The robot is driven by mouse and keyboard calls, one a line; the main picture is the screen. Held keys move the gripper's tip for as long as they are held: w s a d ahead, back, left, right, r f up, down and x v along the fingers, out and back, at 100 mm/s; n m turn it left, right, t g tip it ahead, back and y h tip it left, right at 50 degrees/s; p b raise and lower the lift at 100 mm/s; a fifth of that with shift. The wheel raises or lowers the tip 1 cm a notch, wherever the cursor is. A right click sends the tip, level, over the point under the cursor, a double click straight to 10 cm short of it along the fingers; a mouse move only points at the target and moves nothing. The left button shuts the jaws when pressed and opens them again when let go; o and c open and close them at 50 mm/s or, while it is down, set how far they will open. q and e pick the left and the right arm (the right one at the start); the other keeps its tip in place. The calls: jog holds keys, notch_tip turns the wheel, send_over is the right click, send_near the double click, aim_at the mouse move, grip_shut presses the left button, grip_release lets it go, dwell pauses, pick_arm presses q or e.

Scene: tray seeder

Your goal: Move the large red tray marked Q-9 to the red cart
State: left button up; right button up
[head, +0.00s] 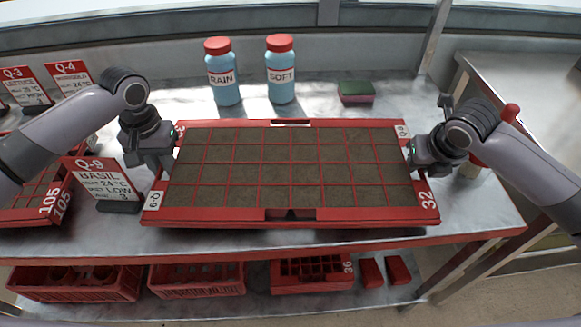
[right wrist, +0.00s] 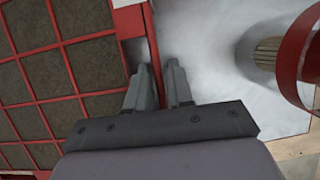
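The large red tray (head: 291,215) lies across the middle of the bench, full of dark soil in square cells. It has a Q-9 label at its front left corner and "32" at its front right. My left gripper (head: 158,160) is at the tray's left rim; its fingertips are hard to make out. My right gripper (head: 411,160) is at the right rim. In the right wrist view its fingers (right wrist: 159,82) stand close together on either side of the tray's red outer wall (right wrist: 154,45). I see no red cart for certain.
A Q-9 basil sign (head: 103,183) stands close to the tray's left front. Another red tray (head: 52,202) is further left. Two blue bottles (head: 224,85) (head: 282,80) and a sponge (head: 356,92) stand behind. A red-topped item (head: 510,113) is partly behind my right arm. Red crates (head: 198,286) sit below.

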pick_arm(q)
grip_shut()
pick_arm(e)
grip_shut()
pick_arm(q)
jog(key=shift+r, duration=0.1)
pick_arm(e)
jog(key=shift+r, duration=0.1)
dwell(0.8)
pick_arm(q)
jog(key=shift+w+r, duration=0.1)
jog(key=shift+r, duration=0.05)
pick_arm(e)
jog(key=shift+w+r, duration=0.15)
jog(key=shift+r, duration=0.05)
